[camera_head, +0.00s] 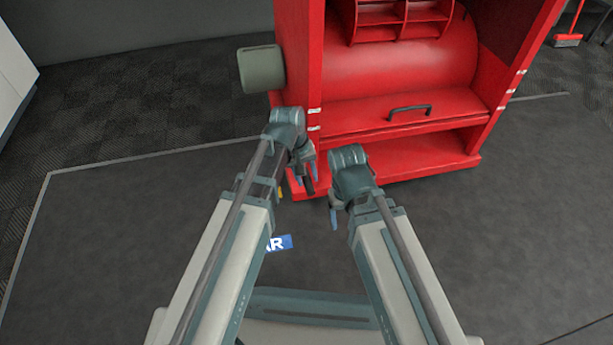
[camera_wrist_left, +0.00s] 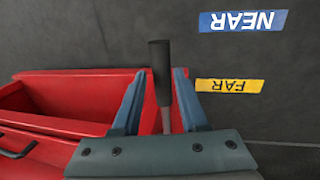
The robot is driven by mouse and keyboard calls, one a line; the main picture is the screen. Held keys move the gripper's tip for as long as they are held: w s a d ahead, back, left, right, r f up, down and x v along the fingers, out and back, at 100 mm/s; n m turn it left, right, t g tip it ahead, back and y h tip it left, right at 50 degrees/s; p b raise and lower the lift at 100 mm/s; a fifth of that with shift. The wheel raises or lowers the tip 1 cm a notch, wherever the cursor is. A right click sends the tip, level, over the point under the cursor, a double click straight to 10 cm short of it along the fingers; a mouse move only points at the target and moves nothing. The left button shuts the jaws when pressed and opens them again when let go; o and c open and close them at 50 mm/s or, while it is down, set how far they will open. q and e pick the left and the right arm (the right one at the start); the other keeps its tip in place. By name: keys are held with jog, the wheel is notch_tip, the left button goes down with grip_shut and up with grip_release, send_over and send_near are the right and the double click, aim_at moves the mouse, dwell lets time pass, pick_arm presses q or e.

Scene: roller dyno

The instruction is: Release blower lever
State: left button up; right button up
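The blower lever (camera_wrist_left: 161,72) has a black grip on a thin grey shaft. In the left wrist view it stands between the two blue fingers of my left gripper (camera_wrist_left: 158,84), with a gap on both sides. The gripper is open around it, and the grip extends past the fingertips. In the head view the black grip (camera_head: 308,185) shows just below my left gripper (camera_head: 306,172), at the red machine's lower left corner. My right gripper (camera_head: 341,217) hangs in front of the machine, apart from the lever; its opening is unclear.
The red machine (camera_head: 400,110) has a black handle (camera_head: 409,110) on its front. A blue NEAR label (camera_wrist_left: 242,21) and a yellow FAR label (camera_wrist_left: 230,86) lie on the grey floor. A grey-green cylinder (camera_head: 261,69) sticks out on the machine's left.

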pick_arm(q)
grip_shut()
jog(key=shift+w+d, duration=0.1)
jog(key=shift+d, duration=0.05)
dwell(0.9)
